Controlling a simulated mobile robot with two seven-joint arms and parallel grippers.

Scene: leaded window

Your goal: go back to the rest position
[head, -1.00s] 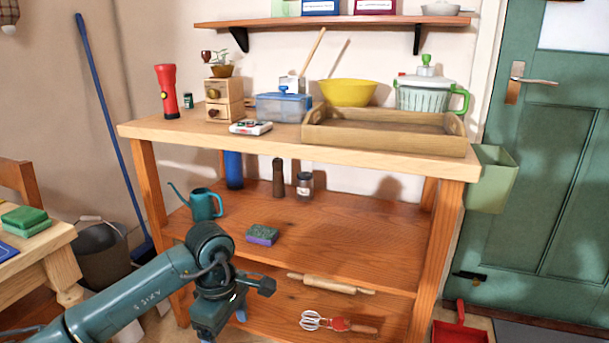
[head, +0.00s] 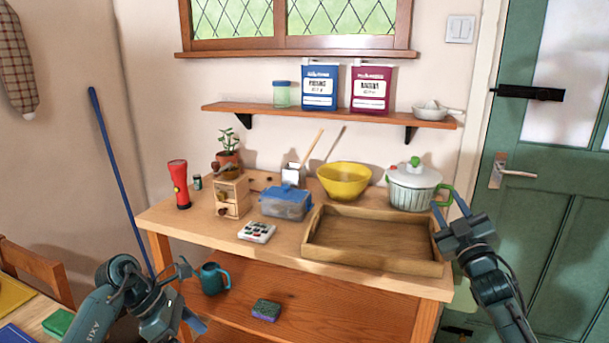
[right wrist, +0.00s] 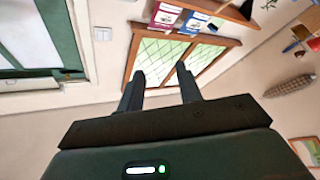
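My right gripper (head: 449,202) is at the right end of the workbench (head: 330,273), fingers pointing up, in front of the green-handled colander pot (head: 413,187) and beside the wooden tray (head: 372,258). Its fingers are apart with nothing between them, which the right wrist view (right wrist: 160,72) also shows. My left gripper (head: 190,295) is at the lower left, in front of the bench's left leg. Its fingers look spread and I see nothing held in them. The teal watering can (head: 211,279) stands on the lower shelf, just beyond it.
The bench top holds a red torch (head: 179,185), a small drawer box (head: 231,197), a blue-lidded box (head: 285,203) and a yellow bowl (head: 343,181). A sponge (head: 266,310) lies on the lower shelf. A green door (head: 540,230) is at right, a side table (head: 35,318) at lower left.

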